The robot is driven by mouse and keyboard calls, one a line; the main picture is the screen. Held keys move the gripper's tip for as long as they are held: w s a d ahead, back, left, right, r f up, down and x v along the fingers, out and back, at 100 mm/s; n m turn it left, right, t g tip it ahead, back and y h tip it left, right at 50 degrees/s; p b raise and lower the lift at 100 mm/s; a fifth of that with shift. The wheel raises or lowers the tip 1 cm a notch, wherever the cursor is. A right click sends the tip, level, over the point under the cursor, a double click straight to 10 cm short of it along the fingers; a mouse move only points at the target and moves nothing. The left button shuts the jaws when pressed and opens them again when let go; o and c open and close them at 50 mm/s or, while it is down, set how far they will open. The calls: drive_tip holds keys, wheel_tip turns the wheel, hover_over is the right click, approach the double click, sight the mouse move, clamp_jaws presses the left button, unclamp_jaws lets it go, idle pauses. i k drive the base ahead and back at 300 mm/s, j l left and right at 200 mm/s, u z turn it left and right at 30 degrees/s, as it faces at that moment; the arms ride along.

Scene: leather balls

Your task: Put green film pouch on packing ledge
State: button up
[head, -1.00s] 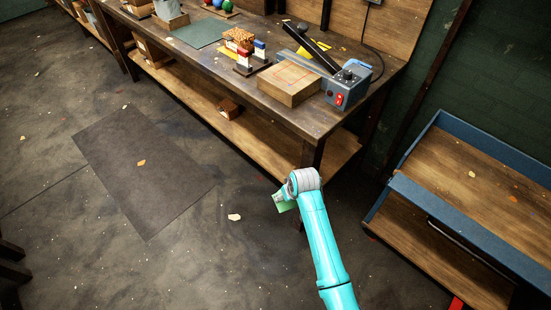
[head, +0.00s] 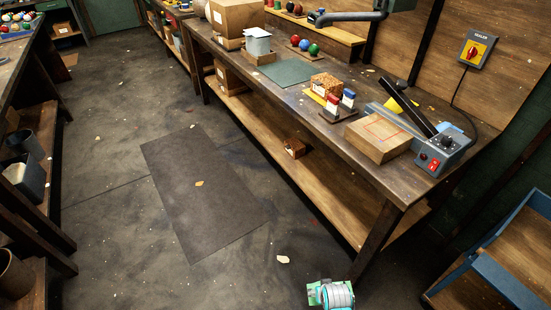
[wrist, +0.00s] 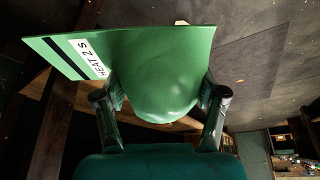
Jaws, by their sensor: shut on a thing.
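In the wrist view, the green film pouch (wrist: 165,65) is a bulging green sheet with a black stripe and a white label reading "HEAT 2S". My gripper (wrist: 160,98) is shut on it, one finger on each side of the bulge. In the head view, a bit of the green pouch (head: 312,298) shows beside my wrist at the bottom edge, in front of the bench. A pale wooden block (head: 378,138) with a red outline on top stands at the bench's front edge, left of the sealer. It looks like the packing ledge, but no label shows.
The long workbench (head: 235,50) carries a grey sealer (head: 440,150) with a black arm, a green mat (head: 282,72), red-white and blue-white bottles (head: 340,104) and a cork block (head: 326,84). A blue-edged cart (head: 505,265) stands at right. The floor left of the bench is open.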

sight(347, 36)
drive_tip(key=i+j+u, duration=0.55)
drive_tip(key=i+u, duration=0.2)
drive_tip(key=i, duration=0.15)
drive_tip(key=i+j+u, duration=0.1)
drive_tip(key=i+u, duration=0.25)
drive_tip(key=i, duration=0.15)
drive_tip(key=i+j, duration=0.1)
drive_tip(key=i, duration=1.35)
drive_tip(key=i+j+z, duration=0.1)
drive_tip(key=i+z, duration=0.4)
drive_tip(key=i+j+z, duration=0.2)
drive_tip(key=i+z, duration=0.15)
drive_tip(key=z, duration=0.15)
drive_tip(key=i+j+z, duration=0.35)
drive_tip(key=z, duration=0.15)
drive_tip(key=i+j+z, duration=0.25)
drive_tip(key=j+z, duration=0.25)
drive_tip(key=i+j+z, duration=0.15)
drive_tip(key=j+z, duration=0.35)
drive_tip(key=j, duration=0.15)
drive_tip(key=j+z, duration=0.5)
drive_tip(key=j, duration=0.15)
